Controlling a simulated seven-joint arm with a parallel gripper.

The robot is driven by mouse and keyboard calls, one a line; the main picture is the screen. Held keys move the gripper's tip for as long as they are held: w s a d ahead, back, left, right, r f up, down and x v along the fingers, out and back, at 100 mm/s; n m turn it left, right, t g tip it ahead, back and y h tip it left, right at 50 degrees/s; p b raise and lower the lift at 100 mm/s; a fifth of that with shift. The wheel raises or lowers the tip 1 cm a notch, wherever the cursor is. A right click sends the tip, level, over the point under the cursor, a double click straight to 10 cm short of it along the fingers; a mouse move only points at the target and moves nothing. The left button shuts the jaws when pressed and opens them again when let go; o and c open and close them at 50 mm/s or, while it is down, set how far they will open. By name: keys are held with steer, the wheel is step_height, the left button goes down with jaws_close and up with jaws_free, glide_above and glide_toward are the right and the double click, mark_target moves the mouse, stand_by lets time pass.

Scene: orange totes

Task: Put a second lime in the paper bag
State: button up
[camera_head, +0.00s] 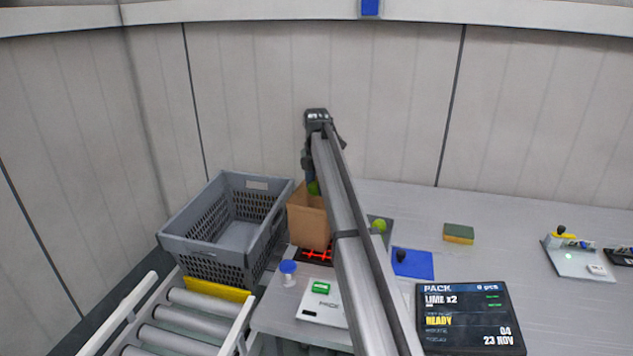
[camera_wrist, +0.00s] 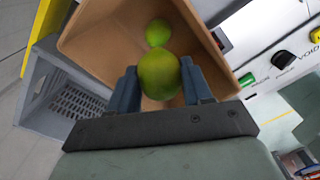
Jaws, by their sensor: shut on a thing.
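In the wrist view my gripper (camera_wrist: 160,84) is shut on a green lime (camera_wrist: 159,74), with one blue-grey finger on each side. The lime is at the mouth of the brown paper bag (camera_wrist: 98,45), over its opening. Another lime (camera_wrist: 158,31) shows inside the bag, beyond the held one. In the head view the bag (camera_head: 309,222) stands upright at the table's left side, and the held lime (camera_head: 314,188) shows at its top edge. My arm hides part of the bag's right side. A further lime (camera_head: 379,226) sits on a grey pad right of my arm.
A grey crate (camera_head: 205,262) stands close left of the bag, by a roller conveyor (camera_head: 190,318). A blue-capped container (camera_head: 288,270), a white device with a green button (camera_head: 321,303), a blue mat (camera_head: 414,264), a sponge (camera_head: 459,233) and a black display (camera_head: 468,318) are on the table.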

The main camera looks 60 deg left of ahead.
steer(key=o, duration=1.1)
steer(key=shift+r, duration=0.15)
step_height(320, 180, up, 14)
steer(key=shift+f, duration=0.2)
